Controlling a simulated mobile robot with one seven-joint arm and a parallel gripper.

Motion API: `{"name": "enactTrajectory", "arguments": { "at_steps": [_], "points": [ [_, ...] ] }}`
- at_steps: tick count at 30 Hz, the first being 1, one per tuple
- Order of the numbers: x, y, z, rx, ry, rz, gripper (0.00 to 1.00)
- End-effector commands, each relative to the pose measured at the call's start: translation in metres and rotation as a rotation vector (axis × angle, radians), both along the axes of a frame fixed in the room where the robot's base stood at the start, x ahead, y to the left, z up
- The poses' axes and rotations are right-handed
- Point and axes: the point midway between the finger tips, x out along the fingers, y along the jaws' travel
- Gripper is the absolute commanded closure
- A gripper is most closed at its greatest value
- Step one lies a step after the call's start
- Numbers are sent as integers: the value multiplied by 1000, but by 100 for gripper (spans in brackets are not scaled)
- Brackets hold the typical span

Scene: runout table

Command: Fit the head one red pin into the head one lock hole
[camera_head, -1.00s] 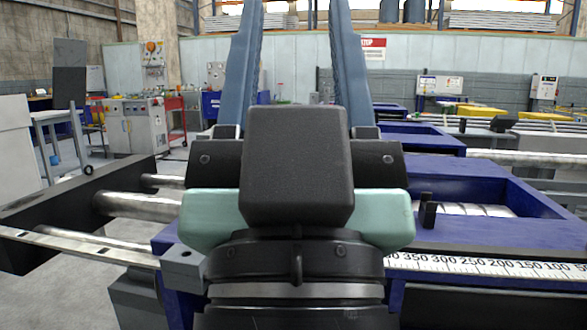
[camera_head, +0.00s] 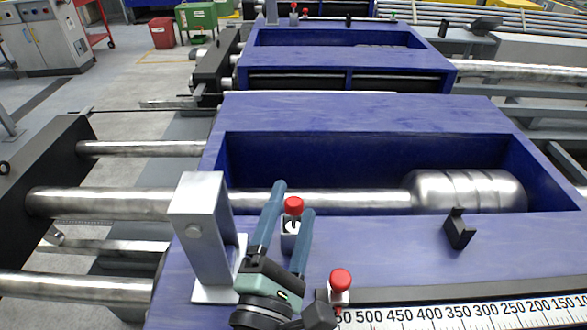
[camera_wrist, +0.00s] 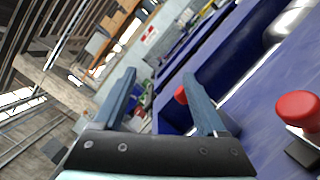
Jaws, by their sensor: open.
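Two red-topped pins stand near my gripper (camera_head: 291,200) on the blue frame. One red pin (camera_head: 293,206) rises from a small grey block between the blue fingers, as seen in the head view. The other red pin (camera_head: 340,279) stands nearer, right of my wrist. My gripper is open, with no pin held. In the wrist view, one red knob (camera_wrist: 180,95) shows partly behind the right finger, and a larger one (camera_wrist: 297,108) lies outside it to the right. I cannot tell which pin is head one, and no lock hole is clearly visible.
A grey metal post (camera_head: 205,235) with a round detail stands close left of my gripper. A black clip (camera_head: 459,230) and a ruler strip (camera_head: 450,316) lie to the right. A steel rod with a thick cylinder (camera_head: 468,191) runs through the frame's recess.

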Motion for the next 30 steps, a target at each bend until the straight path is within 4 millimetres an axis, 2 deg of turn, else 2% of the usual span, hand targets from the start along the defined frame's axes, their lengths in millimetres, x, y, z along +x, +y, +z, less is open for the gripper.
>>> {"name": "enactTrajectory", "arguments": {
  "at_steps": [1, 3, 6, 9, 12, 16, 24, 30],
  "points": [
    [-11, 6, 0, -171, 86, -13, 26],
    [-24, 12, -14, -395, 172, -22, 26],
    [-42, 19, -30, -649, 261, -19, 26],
    [-54, 23, -42, -819, 312, -9, 26],
    [-58, 25, -48, -905, 333, -4, 26],
    [-45, 24, -49, -931, 337, -4, 26],
    [0, 15, -49, -927, 336, -6, 26],
    [15, 12, -50, -925, 337, -5, 26]
  ]
}}
